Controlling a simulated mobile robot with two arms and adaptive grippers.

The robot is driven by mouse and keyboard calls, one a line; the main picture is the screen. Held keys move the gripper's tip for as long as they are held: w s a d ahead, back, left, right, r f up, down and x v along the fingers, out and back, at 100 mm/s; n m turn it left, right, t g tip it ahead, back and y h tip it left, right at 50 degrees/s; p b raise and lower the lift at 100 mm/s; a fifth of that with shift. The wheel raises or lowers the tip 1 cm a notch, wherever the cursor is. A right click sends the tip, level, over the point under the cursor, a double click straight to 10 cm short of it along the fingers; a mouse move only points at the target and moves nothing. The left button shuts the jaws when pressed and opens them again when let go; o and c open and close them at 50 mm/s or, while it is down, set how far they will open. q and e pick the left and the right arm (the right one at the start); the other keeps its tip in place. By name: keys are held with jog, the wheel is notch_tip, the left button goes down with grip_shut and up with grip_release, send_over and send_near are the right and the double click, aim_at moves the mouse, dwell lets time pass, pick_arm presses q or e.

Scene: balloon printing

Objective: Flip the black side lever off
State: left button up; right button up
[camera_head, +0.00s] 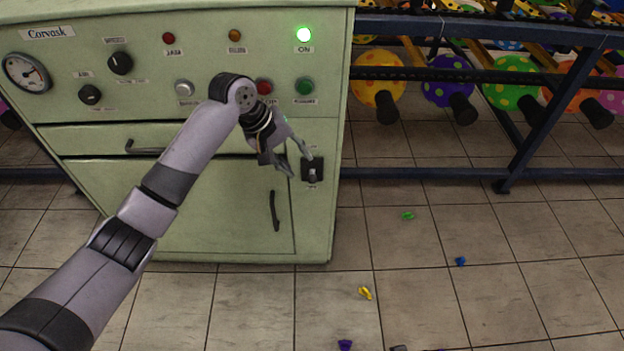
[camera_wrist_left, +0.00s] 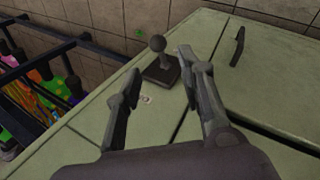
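The black side lever (camera_head: 312,172) is on the front face of the pale green cabinet (camera_head: 185,215), low at its right edge. In the left wrist view the lever (camera_wrist_left: 158,46) is a ball-topped stick on a dark square plate, just beyond my fingertips. My left gripper (camera_head: 297,168) is open beside the lever, with its fingers pointing at it. In the left wrist view the left gripper (camera_wrist_left: 157,72) has its two fingers apart with nothing between them. Whether a finger touches the lever I cannot tell. My right gripper is not in view.
A green lamp (camera_head: 304,35) marked ON is lit on the panel. A red button (camera_head: 264,87) and a green button (camera_head: 304,86) sit above the lever. A blue rack (camera_head: 470,77) with balloons stands at right. Small coloured pieces lie scattered on the tiled floor.

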aim_at(312, 177)
pick_arm(q)
jog(key=b+x, duration=0.1)
jog(key=x, duration=0.7)
jog(key=shift+w+d+f+b, duration=0.15)
jog(key=shift+d+f+b, duration=0.1)
jog(key=shift+f+b, duration=0.25)
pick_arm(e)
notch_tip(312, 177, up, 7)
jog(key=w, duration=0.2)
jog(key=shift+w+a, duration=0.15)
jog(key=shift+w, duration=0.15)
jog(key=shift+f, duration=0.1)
pick_arm(q)
grip_shut()
